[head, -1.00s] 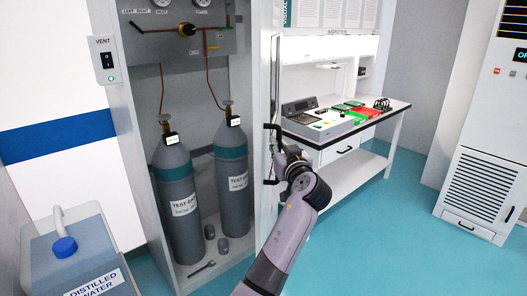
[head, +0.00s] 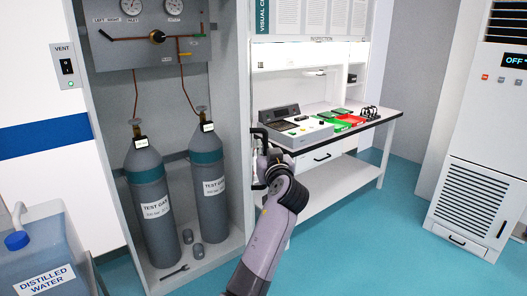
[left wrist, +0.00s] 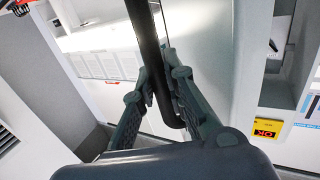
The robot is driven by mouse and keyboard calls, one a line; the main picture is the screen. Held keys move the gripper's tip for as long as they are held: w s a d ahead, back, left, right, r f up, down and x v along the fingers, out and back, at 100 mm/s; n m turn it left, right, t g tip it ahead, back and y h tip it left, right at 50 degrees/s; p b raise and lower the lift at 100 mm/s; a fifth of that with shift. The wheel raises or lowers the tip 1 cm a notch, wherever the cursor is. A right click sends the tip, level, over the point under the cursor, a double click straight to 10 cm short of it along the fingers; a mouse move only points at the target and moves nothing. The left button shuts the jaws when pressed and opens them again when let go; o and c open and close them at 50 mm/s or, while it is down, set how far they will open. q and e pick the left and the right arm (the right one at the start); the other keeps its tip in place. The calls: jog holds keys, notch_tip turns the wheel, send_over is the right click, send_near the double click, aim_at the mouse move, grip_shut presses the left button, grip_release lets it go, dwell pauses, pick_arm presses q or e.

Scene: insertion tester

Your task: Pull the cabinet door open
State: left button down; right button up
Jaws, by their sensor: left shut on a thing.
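The grey cabinet (head: 225,60) stands open in the head view, with its inside in plain sight. Its door shows nearly edge-on at the cabinet's right side, so its face is mostly hidden. A black bar handle (head: 257,133) stands out there. My left gripper (head: 264,160) is at this handle, partly hidden by its own wrist. In the left wrist view the dark handle bar (left wrist: 147,40) runs down between the two fingers of my left gripper (left wrist: 160,85), which are shut on it. My right gripper is in neither view.
Two gas cylinders (head: 149,200) stand inside the cabinet, with a wrench (head: 174,272) on its floor. A distilled water container (head: 45,250) is at the lower left. An inspection bench (head: 335,155) stands behind my arm. Blue floor (head: 370,240) is clear to the right.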

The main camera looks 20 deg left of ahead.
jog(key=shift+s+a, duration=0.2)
pick_arm(q)
jog(key=c, duration=1.8)
grip_release()
jog(key=shift+o, duration=1)
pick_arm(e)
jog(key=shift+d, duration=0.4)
